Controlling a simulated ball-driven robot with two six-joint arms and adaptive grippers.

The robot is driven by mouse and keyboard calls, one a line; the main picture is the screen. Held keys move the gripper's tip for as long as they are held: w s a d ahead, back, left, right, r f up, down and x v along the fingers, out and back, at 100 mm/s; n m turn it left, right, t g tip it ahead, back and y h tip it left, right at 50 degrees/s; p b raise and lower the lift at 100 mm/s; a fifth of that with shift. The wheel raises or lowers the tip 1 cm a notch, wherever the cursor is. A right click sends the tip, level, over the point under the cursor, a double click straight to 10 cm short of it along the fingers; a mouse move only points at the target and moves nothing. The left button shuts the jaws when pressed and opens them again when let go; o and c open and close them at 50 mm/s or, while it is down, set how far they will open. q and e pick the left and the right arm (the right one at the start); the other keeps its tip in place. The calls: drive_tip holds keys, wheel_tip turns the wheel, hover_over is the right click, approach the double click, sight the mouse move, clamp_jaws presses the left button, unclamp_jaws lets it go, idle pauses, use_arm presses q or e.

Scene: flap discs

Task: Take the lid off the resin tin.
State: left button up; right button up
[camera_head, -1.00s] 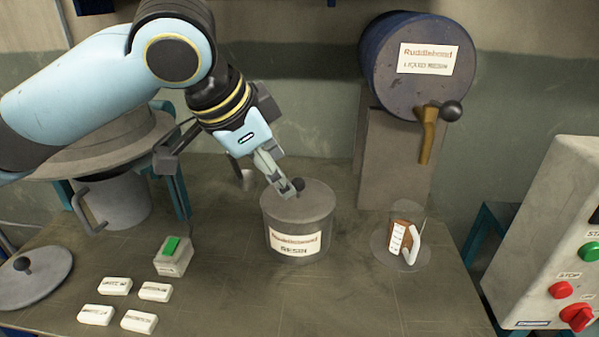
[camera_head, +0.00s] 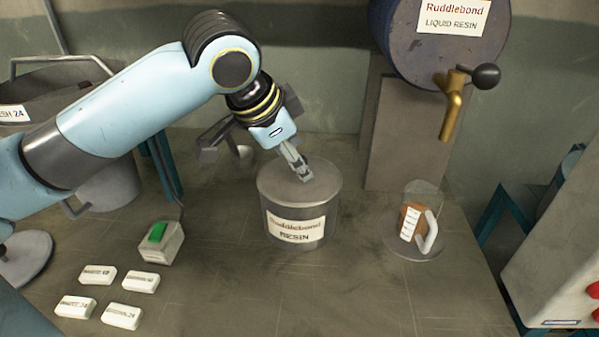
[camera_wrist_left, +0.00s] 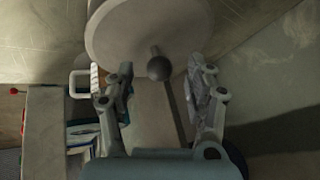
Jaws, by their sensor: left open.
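The resin tin (camera_head: 325,222) is a grey round can with a "Ruddlebond RESIN" label, standing upright on the bench in the head view. Its flat grey lid (camera_head: 327,184) is on top. My left gripper (camera_head: 302,172) is over the lid's middle and largely hides the knob there. In the left wrist view, the lid (camera_wrist_left: 120,30) fills the upper middle, with its round knob (camera_wrist_left: 158,68) on a short stem. The open fingers (camera_wrist_left: 160,85) stand on either side of the knob, with gaps between. My right gripper is not in view.
A clear jug (camera_head: 428,240) with brown contents stands right of the tin. A blue resin drum (camera_head: 410,45) with a brass tap is behind it. A green-buttoned box (camera_head: 162,245) and several white labelled blocks (camera_head: 140,282) lie left. Bench in front of the tin is clear.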

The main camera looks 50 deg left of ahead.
use_arm(q)
drive_tip(key=shift+x, duration=0.85)
drive_tip(key=shift+r, duration=0.1)
clamp_jaws()
drive_tip(key=shift+r, duration=0.1)
